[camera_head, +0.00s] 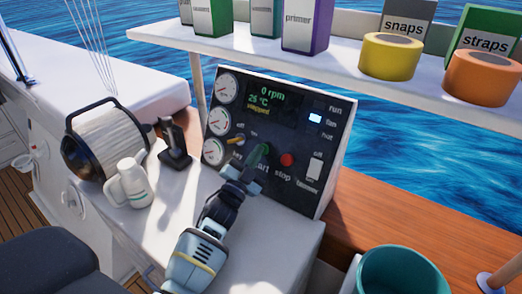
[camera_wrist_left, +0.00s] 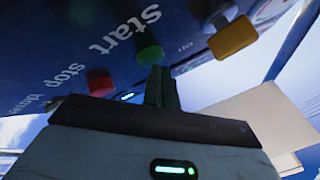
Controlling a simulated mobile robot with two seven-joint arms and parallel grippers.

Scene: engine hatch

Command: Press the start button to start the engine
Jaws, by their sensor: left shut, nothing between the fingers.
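The control panel (camera_head: 310,120) stands upright and tilted back; its display (camera_head: 265,98) reads 0 rpm, 25 °C and stopped. The fingers are shut and empty. In the left wrist view the fingertips (camera_wrist_left: 158,76) are right at the green button; I cannot tell whether they touch it. The red stop button (camera_head: 287,159) is to the right.
The yellow key switch (camera_wrist_left: 232,37) is close beside the start button. A black lever (camera_head: 174,145) and a white jug (camera_head: 130,184) stand left of my arm. A shelf (camera_head: 340,58) with boxes and tape rolls hangs above. A teal bucket (camera_head: 400,273) is at lower right.

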